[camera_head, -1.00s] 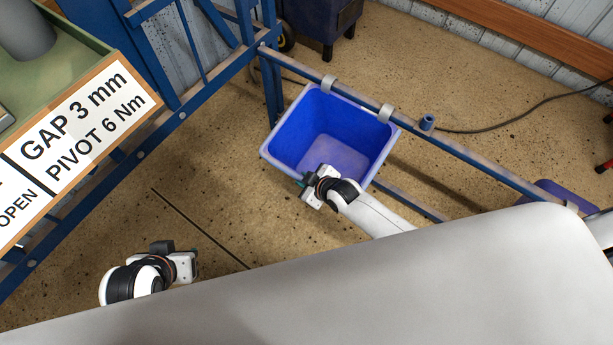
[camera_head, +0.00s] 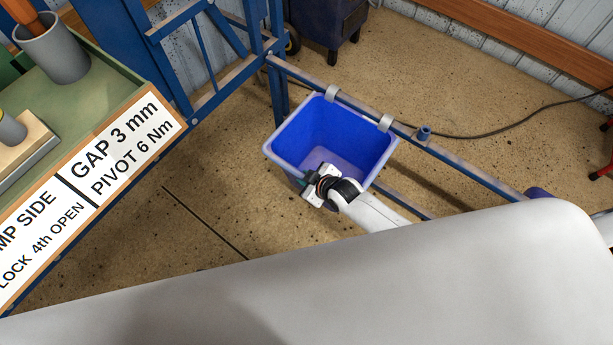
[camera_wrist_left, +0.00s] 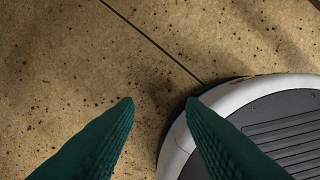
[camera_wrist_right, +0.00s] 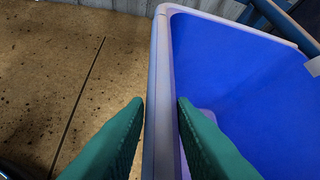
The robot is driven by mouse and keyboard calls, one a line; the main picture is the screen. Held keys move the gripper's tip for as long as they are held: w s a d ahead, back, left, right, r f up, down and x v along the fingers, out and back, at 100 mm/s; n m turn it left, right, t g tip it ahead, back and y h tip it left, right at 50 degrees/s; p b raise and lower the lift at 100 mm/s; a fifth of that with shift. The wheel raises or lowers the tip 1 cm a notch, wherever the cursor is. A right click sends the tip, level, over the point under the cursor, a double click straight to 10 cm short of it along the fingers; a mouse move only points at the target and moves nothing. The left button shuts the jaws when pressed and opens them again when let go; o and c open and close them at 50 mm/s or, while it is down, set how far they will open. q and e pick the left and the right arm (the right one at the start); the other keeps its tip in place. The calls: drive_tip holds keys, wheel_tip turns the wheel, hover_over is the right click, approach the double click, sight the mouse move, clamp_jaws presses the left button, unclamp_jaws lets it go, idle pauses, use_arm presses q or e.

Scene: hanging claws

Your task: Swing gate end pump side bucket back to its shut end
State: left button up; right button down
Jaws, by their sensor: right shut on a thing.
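The blue bucket (camera_head: 345,130) hangs by two grey hooks (camera_head: 386,122) from a blue rail (camera_head: 470,172) that slopes down to the right from the blue frame post (camera_head: 277,85). My right gripper (camera_head: 304,184) is at the bucket's near rim. In the right wrist view, its green fingers (camera_wrist_right: 160,108) are on both sides of the bucket's pale rim (camera_wrist_right: 160,60), shut on it. In the left wrist view, my left gripper (camera_wrist_left: 160,106) is open and empty above the floor. It is out of the head view.
A green bench (camera_head: 95,75) with a lettered sign (camera_head: 110,150) and grey cups stands at the left. A small blue peg (camera_head: 424,132) stands on the rail right of the bucket. A dark cable (camera_head: 510,125) lies on the floor. Floor left of the bucket is clear.

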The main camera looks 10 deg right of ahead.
use_arm(q)
drive_tip(key=shift+s+f, duration=0.3)
drive_tip(key=shift+f, duration=0.25)
use_arm(e)
drive_tip(key=shift+w+d+r, duration=0.15)
drive_tip(key=shift+w+r, duration=0.15)
drive_tip(key=shift+r, duration=0.2)
drive_tip(key=c, duration=1.3)
unclamp_jaws()
drive_tip(key=shift+d, duration=0.1)
use_arm(q)
drive_tip(key=shift+r, duration=0.1)
use_arm(e)
drive_tip(key=shift+s, duration=0.2)
drive_tip(key=shift+s+r, duration=0.1)
drive_tip(key=shift+s, duration=0.1)
use_arm(q)
drive_tip(key=s+f+p, duration=0.2)
drive_tip(key=s+f, duration=0.4)
drive_tip(key=shift+a+f+g+p, duration=0.3)
drive_tip(key=shift+a+f+p, duration=0.05)
drive_tip(key=shift+a+p, duration=0.1)
use_arm(e)
drive_tip(key=v, duration=0.7)
drive_tip(key=shift+w, duration=0.1)
